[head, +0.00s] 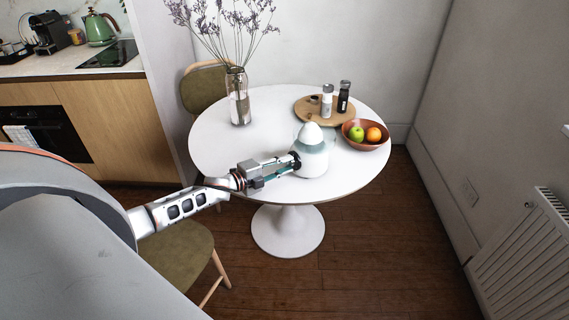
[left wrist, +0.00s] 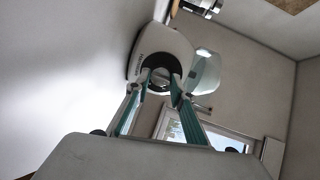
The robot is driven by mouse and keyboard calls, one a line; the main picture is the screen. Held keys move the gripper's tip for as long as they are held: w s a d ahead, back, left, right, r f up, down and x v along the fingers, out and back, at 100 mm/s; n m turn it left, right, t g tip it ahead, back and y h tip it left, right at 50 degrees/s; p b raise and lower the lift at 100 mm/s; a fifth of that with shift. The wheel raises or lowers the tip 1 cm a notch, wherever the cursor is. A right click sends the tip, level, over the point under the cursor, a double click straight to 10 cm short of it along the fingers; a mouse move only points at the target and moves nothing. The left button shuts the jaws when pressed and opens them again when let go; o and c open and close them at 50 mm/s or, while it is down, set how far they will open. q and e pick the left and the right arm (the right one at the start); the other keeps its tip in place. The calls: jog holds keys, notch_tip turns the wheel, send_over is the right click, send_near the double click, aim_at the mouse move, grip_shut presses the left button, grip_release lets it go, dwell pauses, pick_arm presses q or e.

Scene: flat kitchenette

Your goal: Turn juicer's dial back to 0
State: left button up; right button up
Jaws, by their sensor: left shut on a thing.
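The juicer (head: 312,160) stands upright on the white round table, with a white body, a clear bowl and a white cone on top. My left gripper (head: 292,163) reaches in from the left and is shut on the dial at the juicer's left side. In the left wrist view the juicer (left wrist: 148,45) appears sideways. The gripper's teal fingers (left wrist: 160,85) close on the dark round dial (left wrist: 160,62) there. The dial's marks cannot be read. My right gripper is not in view.
A bowl (head: 381,143) with fruit stands right of the juicer. A wooden board (head: 306,116) with two bottles lies behind it. A vase (head: 238,98) with dried flowers stands at the back left. The table's (head: 213,140) left part is clear. A chair (head: 182,262) stands in front.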

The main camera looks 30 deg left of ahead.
pick_arm(q)
jog(key=shift+a+r+n, duration=0.1)
jog(key=shift+n, duration=0.3)
jog(key=o, duration=1.1)
jog(key=shift+s+a, duration=0.1)
jog(key=shift+s, duration=0.25)
jog(key=v, duration=1.1)
jog(key=shift+s+a+r, duration=0.1)
jog(key=shift+a, duration=0.05)
